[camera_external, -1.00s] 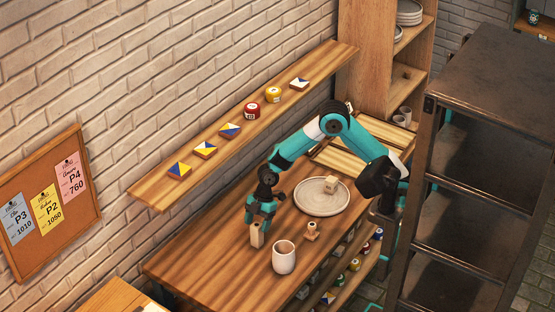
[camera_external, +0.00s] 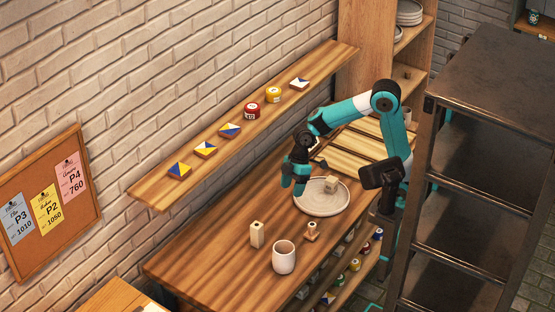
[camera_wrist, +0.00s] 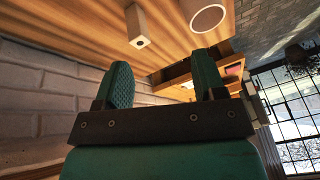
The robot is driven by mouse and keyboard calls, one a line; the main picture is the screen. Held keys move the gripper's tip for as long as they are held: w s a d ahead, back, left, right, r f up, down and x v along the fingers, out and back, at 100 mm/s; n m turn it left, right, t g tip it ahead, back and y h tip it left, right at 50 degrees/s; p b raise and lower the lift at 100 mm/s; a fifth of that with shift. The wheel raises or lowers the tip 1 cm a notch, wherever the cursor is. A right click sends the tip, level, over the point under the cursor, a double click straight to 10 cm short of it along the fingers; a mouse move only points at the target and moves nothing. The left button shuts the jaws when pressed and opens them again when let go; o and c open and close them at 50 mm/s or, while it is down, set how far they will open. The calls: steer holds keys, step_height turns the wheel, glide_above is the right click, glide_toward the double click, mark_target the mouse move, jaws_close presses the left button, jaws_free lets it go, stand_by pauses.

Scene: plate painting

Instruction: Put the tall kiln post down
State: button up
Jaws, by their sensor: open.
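The tall kiln post (camera_external: 257,234), a pale beige upright block, stands on the wooden table to the left of the white cup. It also shows in the wrist view (camera_wrist: 138,27), beyond my fingers, with a dark hole in its end. My gripper (camera_external: 293,187) is open and empty. It is raised beside the plate's left edge, apart from the post. Its two teal fingers show spread in the wrist view (camera_wrist: 163,85) with nothing between them.
A white cup (camera_external: 284,258) and a small wooden piece (camera_external: 311,233) stand near the post. A round grey plate (camera_external: 318,205) bears a small pale block (camera_external: 331,185). A wall shelf (camera_external: 225,148) holds painted tiles and jars. The table's left part is clear.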

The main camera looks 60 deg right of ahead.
steer(key=s+d+r+m, duration=0.1)
steer(key=s+d+m, duration=0.5)
steer(key=s, duration=0.7)
steer(key=shift+d+r, duration=0.25)
steer(key=shift+d, duration=0.25)
